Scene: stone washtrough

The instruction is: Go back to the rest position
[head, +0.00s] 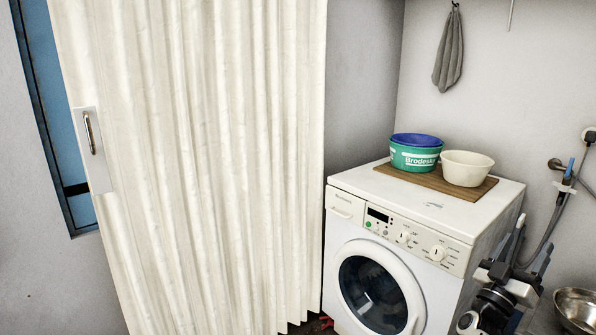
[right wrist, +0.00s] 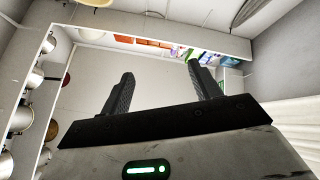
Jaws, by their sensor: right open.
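My right gripper (head: 533,234) is at the lower right of the head view, pointing up, in front of the right side of the washing machine. Its two dark fingers stand apart with nothing between them. The right wrist view also shows the right gripper (right wrist: 160,72) open and empty, with a shelf and pale wall beyond it. My left gripper is not in view.
A white washing machine (head: 345,205) carries a brown board (head: 434,180), a green tub (head: 414,158) with a blue one in it, and a cream bowl (head: 467,168). A cream folding curtain (head: 200,150) fills the left. A metal bowl (head: 578,308) sits lower right, below a tap hose (head: 553,220).

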